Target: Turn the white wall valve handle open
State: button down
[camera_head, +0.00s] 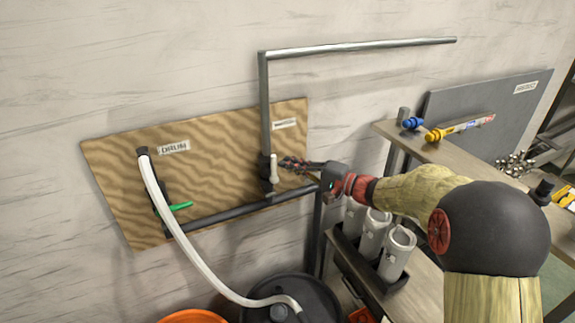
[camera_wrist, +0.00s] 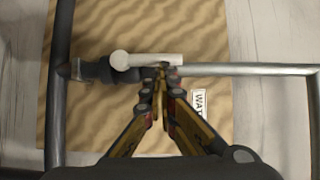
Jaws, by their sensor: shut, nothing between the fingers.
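The white valve handle (camera_head: 273,166) is on the grey vertical pipe, on the right part of a wooden wall board. In the wrist view the white handle (camera_wrist: 150,60) lies along the pipe's line, with its round end to the left. My gripper (camera_head: 287,163) is just right of the handle in the head view. In the wrist view its fingertips (camera_wrist: 160,72) are together at the lower edge of the handle, with nothing between them. I cannot tell whether they touch it.
The wooden board (camera_head: 225,135) also bears a green handle (camera_head: 180,206) and a white hose (camera_head: 165,205). A black drum (camera_head: 290,290) stands below. Grey-white cylinders (camera_head: 397,255) stand in a rack under my arm. A bench (camera_head: 450,155) with blue and yellow tools is at right.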

jog(key=v, duration=1)
jog(key=s+f+g+h+b, duration=0.1)
jog(key=s+f+g+h, duration=0.55)
jog(key=s+f, duration=0.95)
jog(key=s+d+r+n+h+b, duration=0.1)
jog(key=s+d+n+h+b, duration=0.1)
jog(key=s, duration=0.4)
jog(key=s+d+r+n+t+h+b, duration=0.1)
jog(key=s+d+r+n+h+b, duration=0.1)
jog(key=s, duration=0.5)
jog(key=s+d+r+n+t+h+b, duration=0.1)
jog(key=s+d+n+h+b, duration=0.1)
jog(key=s, duration=0.4)
jog(key=shift+s+d+r+h+b, duration=0.25)
jog(key=shift+h+b, duration=0.2)
jog(key=shift+h, duration=0.8)
jog(key=shift+t, duration=0.25)
